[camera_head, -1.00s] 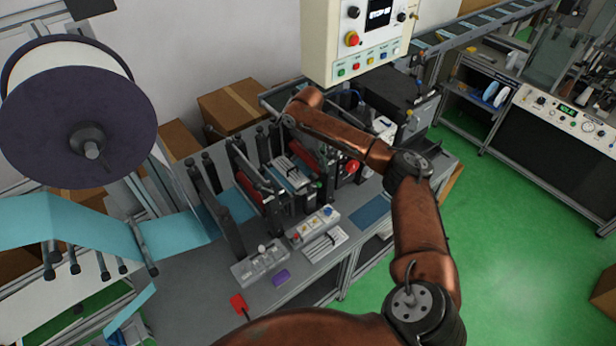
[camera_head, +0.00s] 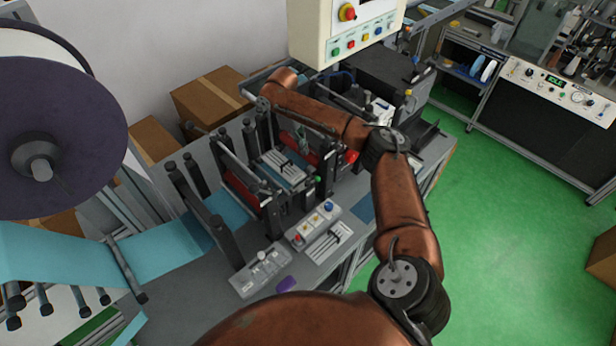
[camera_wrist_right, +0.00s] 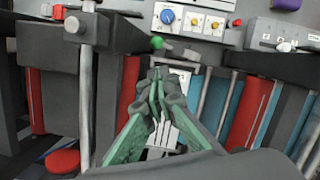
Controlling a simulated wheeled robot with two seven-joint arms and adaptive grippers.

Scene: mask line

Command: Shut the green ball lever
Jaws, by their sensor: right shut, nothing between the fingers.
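The green ball lever shows as a small green ball (camera_head: 318,179) at the front right of the machine in the head view. In the right wrist view the green ball (camera_wrist_right: 157,42) sits just beyond my fingertips, with a small gap in the picture. My right gripper (camera_wrist_right: 160,76) is shut and empty, its green-grey fingers pointing at the ball. In the head view my right gripper (camera_head: 302,138) is small and partly hidden behind my arm, over the machine. The lever's shaft is hard to make out. My left gripper is out of view.
A control box (camera_head: 313,226) with knobs and buttons stands in front of the machine. Dark posts and rails (camera_head: 273,212) surround the work area. A red ball knob (camera_head: 351,156) is to the right. A control panel (camera_head: 345,30) hangs above.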

